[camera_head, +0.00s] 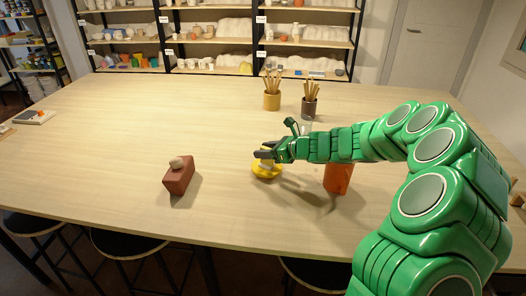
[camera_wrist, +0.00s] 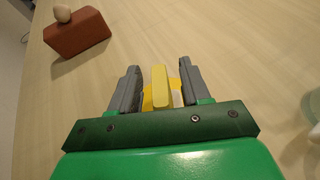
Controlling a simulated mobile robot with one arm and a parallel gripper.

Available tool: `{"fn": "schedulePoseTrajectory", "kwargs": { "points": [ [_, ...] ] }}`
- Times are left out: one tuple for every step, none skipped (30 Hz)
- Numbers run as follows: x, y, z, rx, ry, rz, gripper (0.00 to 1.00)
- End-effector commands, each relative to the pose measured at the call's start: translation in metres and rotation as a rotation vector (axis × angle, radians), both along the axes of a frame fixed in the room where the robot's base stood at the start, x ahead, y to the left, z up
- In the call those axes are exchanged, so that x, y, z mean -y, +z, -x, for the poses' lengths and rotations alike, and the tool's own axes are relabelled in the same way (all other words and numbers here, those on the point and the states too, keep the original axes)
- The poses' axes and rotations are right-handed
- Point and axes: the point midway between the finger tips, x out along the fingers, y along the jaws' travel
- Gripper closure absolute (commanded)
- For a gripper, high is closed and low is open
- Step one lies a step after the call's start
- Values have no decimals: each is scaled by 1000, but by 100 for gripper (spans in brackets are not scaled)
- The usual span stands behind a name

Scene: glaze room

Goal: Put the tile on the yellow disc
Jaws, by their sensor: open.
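The yellow disc (camera_head: 267,174) lies on the table below my gripper (camera_head: 264,156), mostly hidden by it. A yellow tile (camera_wrist: 161,87) stands on edge between the two grey fingers of my gripper (camera_wrist: 154,88) in the wrist view, with a gap on each side. Parts of the yellow disc (camera_wrist: 147,102) show below and beside the tile. The tile appears to be on the disc, but its lower edge is hidden. My gripper is open around the tile.
A red-brown brick with a pale round stone on it (camera_head: 178,178) stands to the left. An orange container (camera_head: 338,178) stands to the right, under my arm. Two pots of tools (camera_head: 271,100) (camera_head: 310,107) stand behind. The front left table is clear.

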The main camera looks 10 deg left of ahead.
Motion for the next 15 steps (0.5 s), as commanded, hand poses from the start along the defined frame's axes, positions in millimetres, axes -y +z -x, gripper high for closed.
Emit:
{"fn": "schedulePoseTrajectory", "kwargs": {
  "points": [
    [7, 3, 2, 1, -2, -1, 53],
    [10, 5, 3, 1, -2, 0, 53],
    [14, 7, 5, 2, -1, 1, 53],
    [18, 8, 6, 2, -2, 1, 53],
    [22, 10, 7, 1, -4, 1, 53],
    [26, 12, 9, 2, -3, 1, 53],
    [30, 13, 10, 2, -3, 1, 53],
    [34, 14, 12, 2, -3, 2, 53],
    [38, 16, 14, 2, -3, 3, 53],
    [41, 17, 15, 2, -3, 3, 53],
    [45, 19, 17, 2, -4, 3, 53],
    [50, 21, 18, 2, -4, 2, 53],
    [53, 23, 20, 1, -5, 2, 53],
    [57, 24, 21, 1, -5, 2, 53],
    [61, 26, 23, 1, -5, 2, 53]
  ]
}}
